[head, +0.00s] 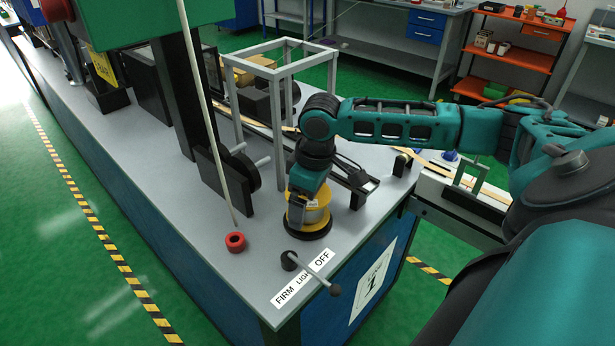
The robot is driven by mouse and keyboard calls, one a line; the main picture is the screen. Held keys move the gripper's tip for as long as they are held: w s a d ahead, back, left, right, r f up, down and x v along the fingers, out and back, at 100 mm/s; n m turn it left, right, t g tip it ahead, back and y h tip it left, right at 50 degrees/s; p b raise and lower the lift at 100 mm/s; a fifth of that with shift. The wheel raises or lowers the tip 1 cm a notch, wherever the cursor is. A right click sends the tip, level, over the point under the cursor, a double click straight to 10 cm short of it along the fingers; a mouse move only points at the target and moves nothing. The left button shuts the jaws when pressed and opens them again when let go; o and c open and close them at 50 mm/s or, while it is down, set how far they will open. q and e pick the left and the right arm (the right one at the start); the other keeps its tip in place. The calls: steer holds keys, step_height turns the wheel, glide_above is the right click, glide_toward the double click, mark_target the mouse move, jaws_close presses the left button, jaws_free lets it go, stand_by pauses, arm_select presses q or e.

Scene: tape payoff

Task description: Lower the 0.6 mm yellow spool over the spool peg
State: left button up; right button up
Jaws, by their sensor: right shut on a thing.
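A round black base (309,234) is directly under the spool. I cannot tell whether the spool rests on this base or hangs just above it. No spool peg shows there; the spool and gripper would hide one. My left gripper is out of view.
A lever (318,277) with a black knob and FIRM, LIGHT, OFF labels is in front of the spool. A red ring (235,242) at a pale rod's foot is to its left. A grey frame (238,125) and a black block with rods (225,180) stand behind.

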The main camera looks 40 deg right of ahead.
steer(key=shift+f, duration=0.25)
steer(key=o, duration=0.9)
steer(key=shift+o, duration=0.2)
step_height(320, 180, up, 13)
steer(key=s+p, duration=0.1)
steer(key=p, duration=0.1)
steer(key=shift+s+d, duration=0.25)
steer(key=shift+d, duration=0.05)
steer(key=shift+f, duration=0.1)
